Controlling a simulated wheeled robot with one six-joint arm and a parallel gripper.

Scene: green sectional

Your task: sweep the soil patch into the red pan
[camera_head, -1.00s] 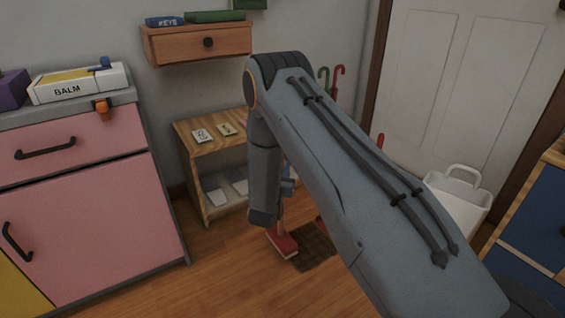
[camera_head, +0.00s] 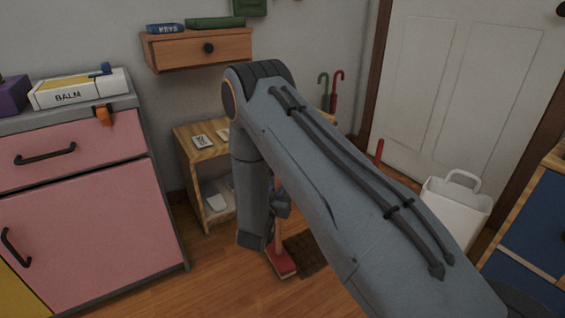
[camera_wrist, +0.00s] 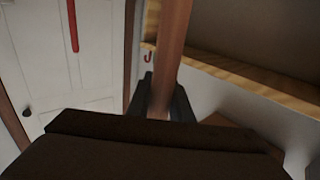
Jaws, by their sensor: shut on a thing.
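My gripper (camera_head: 281,205) is shut on the wooden handle (camera_wrist: 172,55) of a brush, whose handle stands near upright. The brush's red head (camera_head: 281,263) is low at the floor, at the left edge of the dark brown soil patch (camera_head: 306,257). I cannot tell whether its bristles touch the floor. My arm hides the right part of the patch. A red upright stick (camera_head: 379,150), perhaps the pan's handle, rises behind my arm; a red stick (camera_wrist: 72,25) also shows in the wrist view. The pan's body is hidden.
A wooden shelf unit (camera_head: 205,140) stands behind the brush. A pink cabinet (camera_head: 85,220) is at the left. A white bin (camera_head: 455,210) and a blue drawer unit (camera_head: 535,215) are at the right. Wooden floor (camera_head: 215,285) is clear in front.

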